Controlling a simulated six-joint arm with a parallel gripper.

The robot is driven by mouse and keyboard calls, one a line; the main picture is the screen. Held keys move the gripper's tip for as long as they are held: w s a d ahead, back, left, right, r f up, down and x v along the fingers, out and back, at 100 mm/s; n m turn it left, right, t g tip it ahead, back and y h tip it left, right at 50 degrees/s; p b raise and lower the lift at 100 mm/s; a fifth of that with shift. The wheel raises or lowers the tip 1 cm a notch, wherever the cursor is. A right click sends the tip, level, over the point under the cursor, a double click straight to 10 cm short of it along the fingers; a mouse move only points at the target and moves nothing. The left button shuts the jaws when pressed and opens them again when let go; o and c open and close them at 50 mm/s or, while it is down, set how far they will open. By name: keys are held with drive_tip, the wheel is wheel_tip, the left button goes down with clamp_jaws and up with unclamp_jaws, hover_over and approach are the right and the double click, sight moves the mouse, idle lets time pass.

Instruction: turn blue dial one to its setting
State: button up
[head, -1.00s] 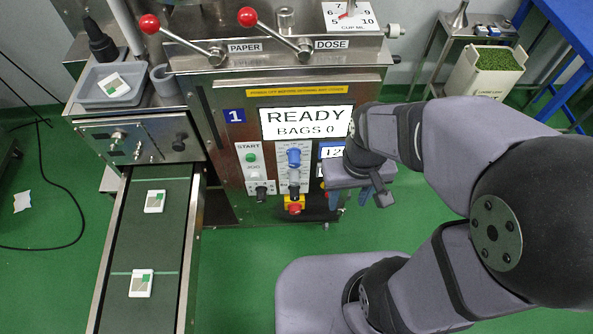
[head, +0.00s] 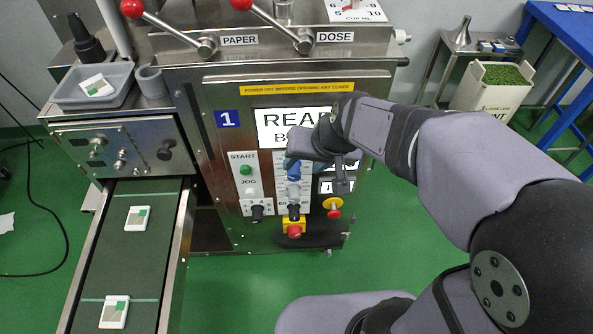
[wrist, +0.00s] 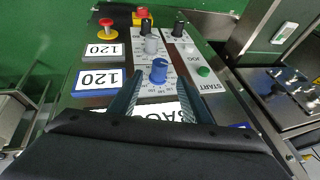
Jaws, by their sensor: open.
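The blue dial (wrist: 158,71) stands on a white scale plate in the wrist view, its skirt marked with a white line. In the head view the blue dial (head: 294,175) shows below my gripper, partly covered. My gripper (wrist: 158,90) is open, its two dark blue fingers spread on the near side of the dial and pointing towards it. The dial shows in the gap between them, with nothing held; I cannot tell whether they touch it. In the head view my gripper (head: 290,162) is in front of the panel marked 1, covering part of the READY display (head: 280,122).
A grey knob (wrist: 151,45) and black knobs (wrist: 179,28) stand beyond the dial. A green START button (wrist: 204,71) is right, two 120 displays (wrist: 98,80) left, and a red-yellow button (wrist: 106,28) far left. A conveyor (head: 125,260) carries teabag packets.

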sight(296, 172)
drive_tip(key=shift+b+x, duration=0.65)
drive_tip(key=shift+x, duration=2.7)
drive_tip(key=shift+s, duration=0.1)
drive_tip(key=c, duration=1.1)
